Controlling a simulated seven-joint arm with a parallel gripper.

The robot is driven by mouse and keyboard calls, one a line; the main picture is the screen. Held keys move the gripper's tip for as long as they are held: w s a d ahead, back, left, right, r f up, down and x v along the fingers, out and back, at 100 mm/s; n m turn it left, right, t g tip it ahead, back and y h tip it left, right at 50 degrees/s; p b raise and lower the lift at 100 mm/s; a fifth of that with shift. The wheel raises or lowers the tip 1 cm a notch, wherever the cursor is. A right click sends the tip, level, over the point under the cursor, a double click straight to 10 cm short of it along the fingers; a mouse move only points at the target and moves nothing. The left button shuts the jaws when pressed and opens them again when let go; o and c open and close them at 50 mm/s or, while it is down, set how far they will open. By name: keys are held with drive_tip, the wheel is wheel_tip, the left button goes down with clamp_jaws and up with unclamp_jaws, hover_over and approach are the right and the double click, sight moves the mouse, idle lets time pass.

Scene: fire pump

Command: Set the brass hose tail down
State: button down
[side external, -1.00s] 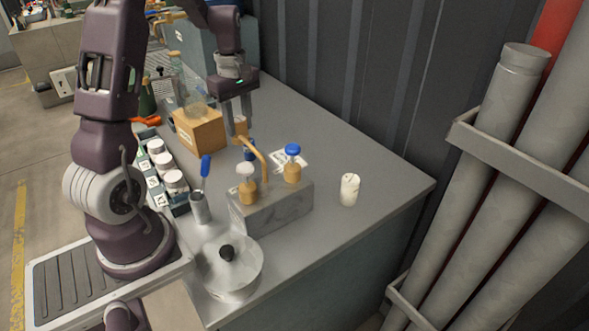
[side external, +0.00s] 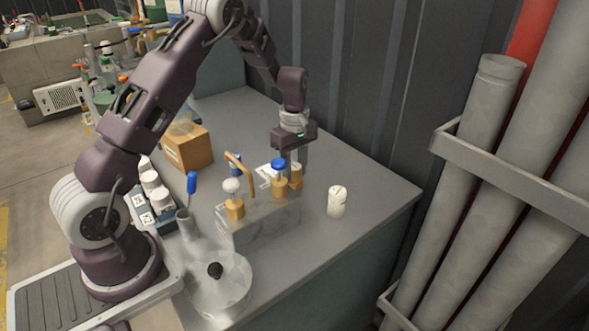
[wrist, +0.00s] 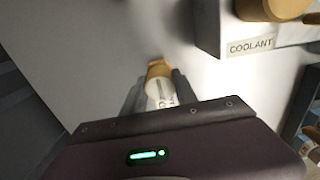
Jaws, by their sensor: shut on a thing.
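The brass hose tail (wrist: 159,69) is between my gripper's fingers in the wrist view, with a tan end and a whitish, marked body. In the side view, its tan end (side external: 297,178) shows below my gripper (side external: 296,167), behind the grey block and just right of the blue-capped fitting. My gripper (wrist: 158,92) is shut on it and points down over the grey bench (side external: 345,170). Whether the hose tail touches the bench cannot be told.
The grey block (side external: 262,222) carries a bent brass pipe (side external: 240,165), a white-topped fitting (side external: 234,207) and the blue-capped fitting (side external: 280,182). A COOLANT label (wrist: 250,47) shows close by in the wrist view. A white candle-like cylinder (side external: 337,203) stands to the right. Bench towards the wall is clear.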

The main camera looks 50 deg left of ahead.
drive_tip(key=shift+f, duration=0.4)
drive_tip(key=c, duration=1)
unclamp_jaws()
drive_tip(key=shift+o, duration=0.2)
